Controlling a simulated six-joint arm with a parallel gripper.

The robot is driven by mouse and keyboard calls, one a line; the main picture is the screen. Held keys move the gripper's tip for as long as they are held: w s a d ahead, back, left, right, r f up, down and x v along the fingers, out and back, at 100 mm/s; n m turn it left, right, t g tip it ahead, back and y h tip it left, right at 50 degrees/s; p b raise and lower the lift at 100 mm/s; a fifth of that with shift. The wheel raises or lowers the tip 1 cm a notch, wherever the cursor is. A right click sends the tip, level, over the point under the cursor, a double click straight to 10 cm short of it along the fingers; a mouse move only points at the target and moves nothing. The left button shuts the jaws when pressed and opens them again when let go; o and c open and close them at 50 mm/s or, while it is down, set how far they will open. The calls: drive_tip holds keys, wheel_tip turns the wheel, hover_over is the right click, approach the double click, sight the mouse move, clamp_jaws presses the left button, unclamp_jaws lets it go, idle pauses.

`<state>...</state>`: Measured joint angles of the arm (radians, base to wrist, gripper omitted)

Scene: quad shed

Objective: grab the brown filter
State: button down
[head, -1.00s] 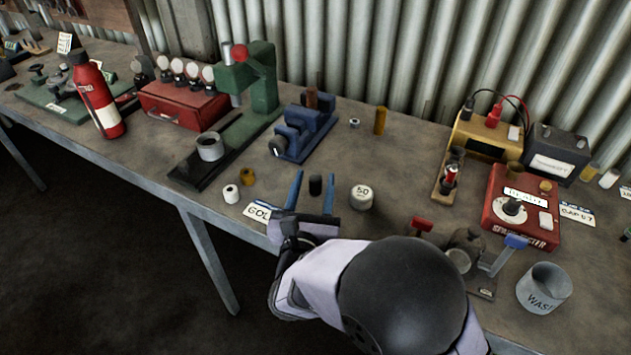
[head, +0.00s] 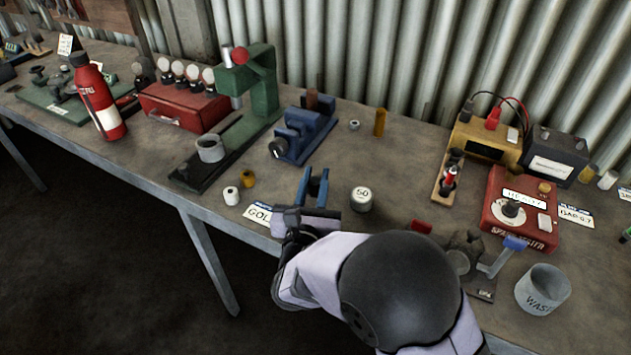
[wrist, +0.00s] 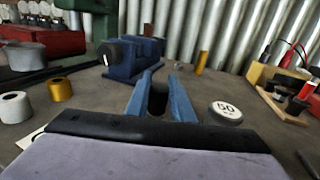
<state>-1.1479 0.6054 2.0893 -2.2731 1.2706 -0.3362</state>
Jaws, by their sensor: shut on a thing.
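My gripper (head: 313,178) has blue fingers and is low over the bench, left of the round 50 tin. It is shut on a dark cylinder (wrist: 157,98), which looks black or very dark brown. The fingers hide most of it in the head view; I cannot tell whether it still touches the bench. A yellow-brown hollow cylinder (head: 247,178) stands left of my gripper, beside a white hollow cylinder (head: 231,195); both also show at the left of the wrist view. I cannot tell from colour alone which one is the brown filter.
The tin marked 50 (head: 361,198) stands close to the right of my gripper. A blue vise (head: 302,135) is behind it and a green press (head: 262,95) behind to the left. A red box with a dial (head: 520,210) and a waste cup (head: 542,290) stand right.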

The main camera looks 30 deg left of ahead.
drive_tip(key=shift+r, duration=0.15)
wheel_tip(320, 180, up, 28)
drive_tip(key=shift+p, duration=0.35)
